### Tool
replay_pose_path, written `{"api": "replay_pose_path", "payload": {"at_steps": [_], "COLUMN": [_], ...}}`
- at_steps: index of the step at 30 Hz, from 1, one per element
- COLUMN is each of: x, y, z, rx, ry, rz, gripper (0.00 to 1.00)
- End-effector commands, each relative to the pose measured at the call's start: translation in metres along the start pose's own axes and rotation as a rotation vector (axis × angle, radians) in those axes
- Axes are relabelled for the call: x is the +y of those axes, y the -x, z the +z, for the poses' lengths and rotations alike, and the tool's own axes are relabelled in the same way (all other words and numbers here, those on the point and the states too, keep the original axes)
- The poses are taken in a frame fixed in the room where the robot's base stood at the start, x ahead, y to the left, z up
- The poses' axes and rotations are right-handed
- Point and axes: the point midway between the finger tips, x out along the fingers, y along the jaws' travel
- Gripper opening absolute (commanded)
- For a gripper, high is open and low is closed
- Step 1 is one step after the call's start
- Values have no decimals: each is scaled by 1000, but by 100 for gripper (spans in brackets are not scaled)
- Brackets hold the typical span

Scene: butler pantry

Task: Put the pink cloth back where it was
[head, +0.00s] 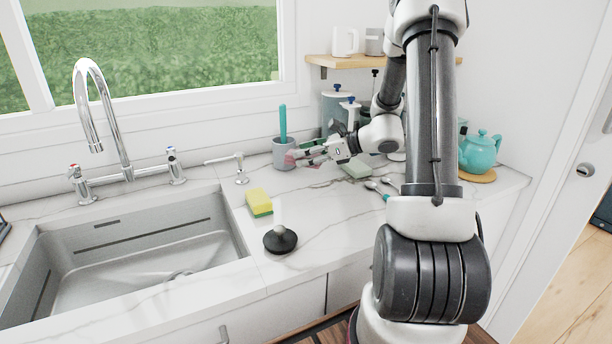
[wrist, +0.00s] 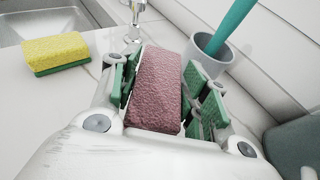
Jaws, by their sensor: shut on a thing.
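The pink cloth (wrist: 157,92) is a textured, folded, block-like piece in the wrist view. It lies lengthwise between the green-padded fingers of my gripper (wrist: 164,78), which is shut on it. In the head view my gripper (head: 305,154) is above the counter at the back, with a small bit of the pink cloth (head: 290,158) showing at its tip. The cloth is in front of the grey cup with a teal handle (head: 284,155), close to it. I cannot tell whether the cloth touches the cup or the counter.
A yellow-green sponge (head: 259,203) and a black round object with a pale handle (head: 280,239) lie right of the sink (head: 150,262). A pale block (head: 355,170), spoons (head: 380,188) and a teal teapot (head: 481,152) are to the right.

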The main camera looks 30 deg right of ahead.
Motion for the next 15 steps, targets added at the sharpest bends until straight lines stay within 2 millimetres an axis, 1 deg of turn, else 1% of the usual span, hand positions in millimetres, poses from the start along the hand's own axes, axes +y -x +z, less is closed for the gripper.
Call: {"api": "replay_pose_path", "payload": {"at_steps": [1,5,10,12,15], "x": [0,0,0,0,0], "y": [-3,-8,-18,-20,-22], "z": [-8,-20,-45,-52,-55], "rx": [0,0,0,0,0], "ry": [-4,-1,-3,-1,0], "rz": [0,0,-1,-1,-2], "gripper": [10,10,10,10,10]}}
